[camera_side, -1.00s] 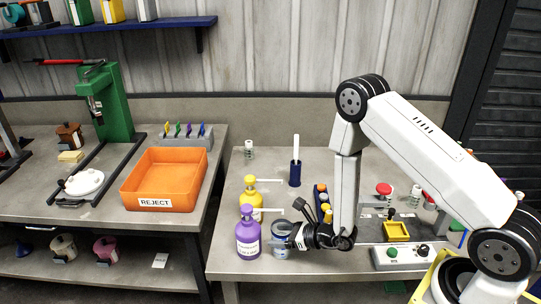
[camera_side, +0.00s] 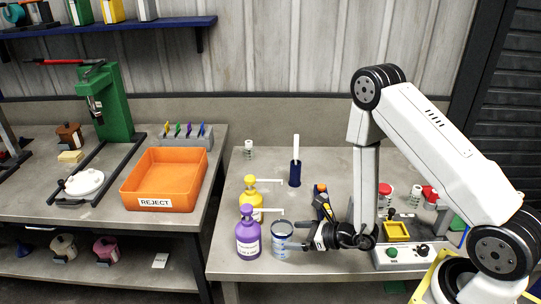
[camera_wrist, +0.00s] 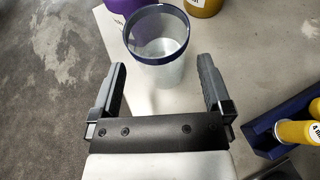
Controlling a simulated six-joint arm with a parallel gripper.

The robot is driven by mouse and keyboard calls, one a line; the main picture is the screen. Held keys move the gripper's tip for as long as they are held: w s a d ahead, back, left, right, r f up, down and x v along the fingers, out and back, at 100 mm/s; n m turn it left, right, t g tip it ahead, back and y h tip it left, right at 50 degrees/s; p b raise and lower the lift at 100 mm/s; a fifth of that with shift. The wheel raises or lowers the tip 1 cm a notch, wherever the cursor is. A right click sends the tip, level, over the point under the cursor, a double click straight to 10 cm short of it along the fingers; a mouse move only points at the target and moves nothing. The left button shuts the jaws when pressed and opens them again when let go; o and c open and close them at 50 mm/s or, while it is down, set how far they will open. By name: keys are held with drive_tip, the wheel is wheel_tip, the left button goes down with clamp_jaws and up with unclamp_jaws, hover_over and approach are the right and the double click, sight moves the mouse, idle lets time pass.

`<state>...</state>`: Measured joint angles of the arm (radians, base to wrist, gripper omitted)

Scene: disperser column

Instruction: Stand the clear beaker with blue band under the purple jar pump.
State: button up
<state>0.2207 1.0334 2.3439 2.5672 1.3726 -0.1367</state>
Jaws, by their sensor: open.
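The clear beaker with blue band (camera_side: 282,241) stands upright on the bench, just right of the purple jar pump (camera_side: 248,238). The spout of the purple jar reaches right, over or close to the beaker's rim; I cannot tell which exactly. My gripper (camera_side: 309,236) is open and empty to the right of the beaker, apart from it. In the wrist view the beaker (camera_wrist: 158,42) stands beyond my open fingertips (camera_wrist: 162,75), roughly centred between them. Part of the purple jar (camera_wrist: 122,5) shows at the top edge there.
A yellow jar pump (camera_side: 250,199) stands behind the purple one. A blue holder (camera_side: 295,174) stands further back. The bench's front edge (camera_side: 255,278) is close to the beaker.

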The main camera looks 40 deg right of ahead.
drive_tip(key=v, duration=0.7)
drive_tip(key=shift+a, duration=0.1)
idle(0.5)
drive_tip(key=s+a+r+n+g+y, duration=0.55)
drive_tip(key=s+a+n+g, duration=0.55)
drive_tip(key=n, duration=0.5)
drive_tip(key=w+d+r+n+t+h, duration=0.1)
drive_tip(key=w+d+r+n+h, duration=0.5)
drive_tip(key=n, duration=0.9)
drive_tip(key=w+d+h, duration=0.1)
drive_tip(key=d+h, duration=0.2)
drive_tip(key=h, duration=0.1)
drive_tip(key=shift+d+h, duration=0.35)
drive_tip(key=shift+d, duration=0.05)
